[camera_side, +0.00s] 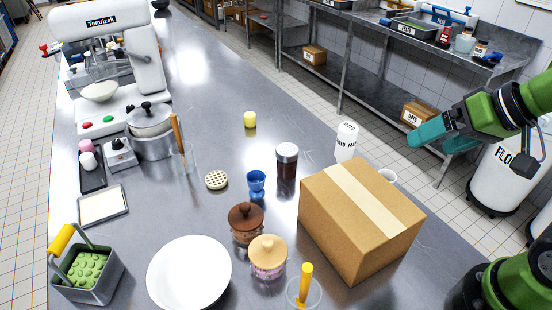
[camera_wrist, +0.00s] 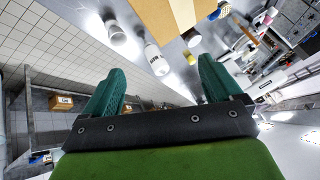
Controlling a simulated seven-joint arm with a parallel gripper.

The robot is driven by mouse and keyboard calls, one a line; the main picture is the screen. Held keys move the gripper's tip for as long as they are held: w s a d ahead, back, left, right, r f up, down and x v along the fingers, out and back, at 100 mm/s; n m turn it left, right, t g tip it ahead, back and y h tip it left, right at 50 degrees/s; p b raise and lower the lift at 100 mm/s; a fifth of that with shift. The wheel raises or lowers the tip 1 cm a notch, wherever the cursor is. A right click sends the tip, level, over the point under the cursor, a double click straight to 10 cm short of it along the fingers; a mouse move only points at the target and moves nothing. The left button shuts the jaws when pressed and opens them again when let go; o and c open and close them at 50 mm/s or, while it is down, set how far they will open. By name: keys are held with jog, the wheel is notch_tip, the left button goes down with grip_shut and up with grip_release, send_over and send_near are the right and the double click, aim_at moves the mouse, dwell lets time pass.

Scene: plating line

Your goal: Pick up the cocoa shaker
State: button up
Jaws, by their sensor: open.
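The likely cocoa shaker (camera_side: 287,162) is a dark brown jar with a silver lid. It stands upright on the steel table in the side view, just behind the left corner of the cardboard box. No lettering on it is readable.
The cardboard box (camera_side: 345,225) is a large obstacle right of the jar. A white labelled bottle (camera_side: 347,142) and a white cup (camera_side: 388,176) stand behind it. A blue egg cup (camera_side: 256,184) is close on the jar's left. The table behind the jar is mostly clear.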

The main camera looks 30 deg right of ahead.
jog(key=n+g, duration=0.3)
jog(key=n, duration=0.7)
send_near(294, 151)
jog(key=x, duration=0.8)
jog(key=shift+f, duration=0.1)
jog(key=shift+a+x, duration=0.1)
jog(key=shift+x, duration=1.35)
jog(key=shift+a+x, duration=0.15)
jog(key=shift+x, duration=1.3)
jog(key=shift+c, duration=0.4)
